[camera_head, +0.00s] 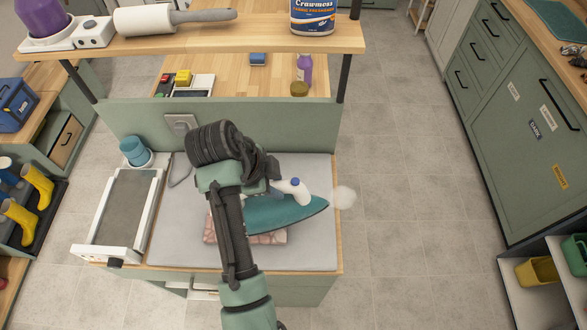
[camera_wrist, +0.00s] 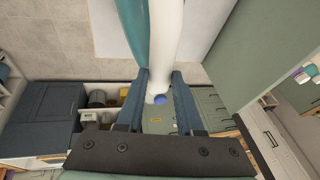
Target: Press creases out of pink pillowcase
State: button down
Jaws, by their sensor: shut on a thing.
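The pink pillowcase (camera_head: 272,238) lies on the grey pad of the ironing table, mostly hidden under the iron and my arm. The teal iron (camera_head: 287,212) is above its far right part, with its tip pointing right past the cloth. I cannot tell whether its sole touches the cloth. My gripper (camera_head: 274,186) is shut on the iron's white handle (camera_head: 295,190). In the wrist view, my gripper's two fingers (camera_wrist: 159,76) sit on either side of the white handle (camera_wrist: 165,40). The teal body (camera_wrist: 132,25) shows beside it.
A white puff of steam (camera_head: 345,197) hangs off the iron's tip. The grey pad (camera_head: 305,256) is bare at its front right. A white-framed board (camera_head: 125,205) and a blue cup-like object (camera_head: 134,151) are at left. A green panel (camera_head: 290,128) and shelf stand behind.

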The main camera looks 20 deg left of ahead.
aim_at(275, 202)
jog(key=shift+s+a+r+m+p, duration=0.3)
jog(key=shift+s+a+r+m, duration=0.15)
jog(key=shift+m, duration=0.25)
jog(key=shift+s+a+f, duration=0.1)
jog(key=shift+f, duration=0.1)
notch_tip(275, 202, down, 6)
jog(key=b, duration=0.5)
jog(key=shift+r, duration=0.25)
